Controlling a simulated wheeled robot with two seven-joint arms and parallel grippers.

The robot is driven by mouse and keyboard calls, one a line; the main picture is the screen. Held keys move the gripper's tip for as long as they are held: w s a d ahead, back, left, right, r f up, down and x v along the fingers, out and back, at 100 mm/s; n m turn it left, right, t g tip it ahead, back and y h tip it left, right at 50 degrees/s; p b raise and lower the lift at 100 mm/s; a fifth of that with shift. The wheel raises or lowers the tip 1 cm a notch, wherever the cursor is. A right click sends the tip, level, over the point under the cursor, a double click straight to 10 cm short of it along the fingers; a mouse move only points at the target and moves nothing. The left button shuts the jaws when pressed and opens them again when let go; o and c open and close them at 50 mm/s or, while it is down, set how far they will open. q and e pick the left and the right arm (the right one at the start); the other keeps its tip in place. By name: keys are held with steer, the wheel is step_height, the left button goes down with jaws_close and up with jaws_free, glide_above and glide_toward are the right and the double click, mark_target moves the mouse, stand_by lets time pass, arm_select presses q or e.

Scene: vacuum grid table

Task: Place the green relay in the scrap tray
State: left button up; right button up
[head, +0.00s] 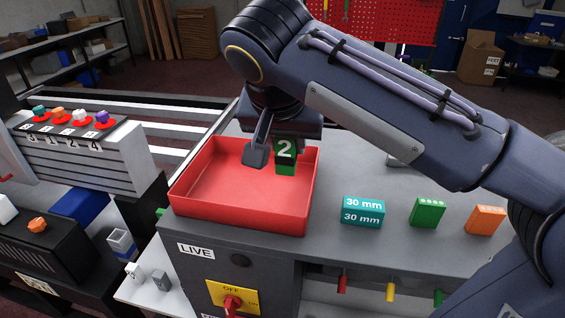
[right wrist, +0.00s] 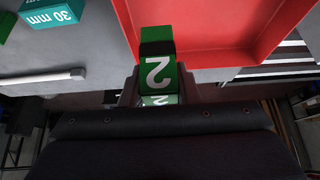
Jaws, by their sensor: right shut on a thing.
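The green relay (head: 286,153), a green block with a black band and a white "2", is in my right gripper (head: 274,150). The gripper is shut on it and holds it over the right part of the red scrap tray (head: 196,206), near its right wall. I cannot tell whether the relay touches the tray floor. In the right wrist view, the relay (right wrist: 158,72) sits between the fingers (right wrist: 160,92), with the red tray (right wrist: 215,59) beyond it. The tray looks otherwise empty. My left gripper is not in view.
A teal "30 mm" block (head: 363,213), another green block (head: 427,212) and an orange block (head: 485,219) stand right of the tray on the grey table (head: 335,258). A numbered rack (head: 88,150) with coloured knobs is at left. A red switch (head: 232,303) is on the front.

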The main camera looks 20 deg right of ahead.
steer(key=b+x, duration=0.1)
steer(key=x, duration=0.1)
steer(key=a+b+x, duration=0.1)
steer(key=x, duration=0.2)
steer(key=b+x, duration=0.1)
steer(key=x, duration=0.2)
steer(key=shift+a+f, duration=0.3)
steer(key=shift+a, duration=0.05)
steer(key=shift+r, duration=0.15)
steer(key=o, duration=1)
steer(key=shift+r, duration=0.15)
steer(key=shift+s+a+r, duration=0.15)
steer(key=shift+a+r, duration=0.05)
steer(key=shift+r, duration=0.15)
steer(key=v, duration=1.1)
